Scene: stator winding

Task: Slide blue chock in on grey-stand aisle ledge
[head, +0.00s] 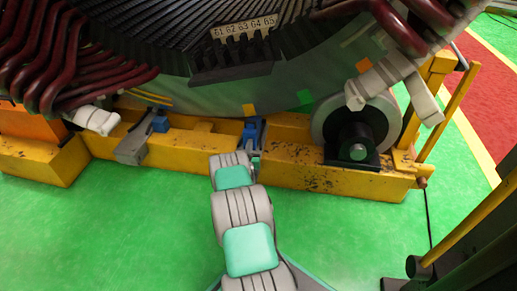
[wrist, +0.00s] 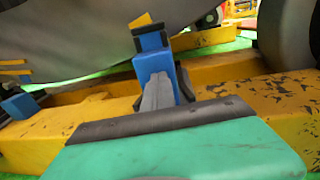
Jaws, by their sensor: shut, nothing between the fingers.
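A blue chock (head: 250,132) stands upright at the near yellow beam, under the big round stator (head: 220,95). In the wrist view this blue chock (wrist: 153,62) has a dark band near its top and seems close to the stator's rim. My gripper (wrist: 158,88) is shut and empty, its grey fingers directly in front of the blue chock; I cannot tell if they touch it. In the head view my wrist hides most of the gripper. Another blue block (head: 160,124) sits farther left, by a grey bracket (head: 133,148) on the beam; this block also shows in the wrist view (wrist: 20,105).
The yellow beam (head: 330,178) crosses in front of my arm. A grey roller (head: 330,115) with a black hub stands at its right. Dark red coil ends (head: 50,70) hang at upper left. The green floor (head: 110,230) is clear at lower left.

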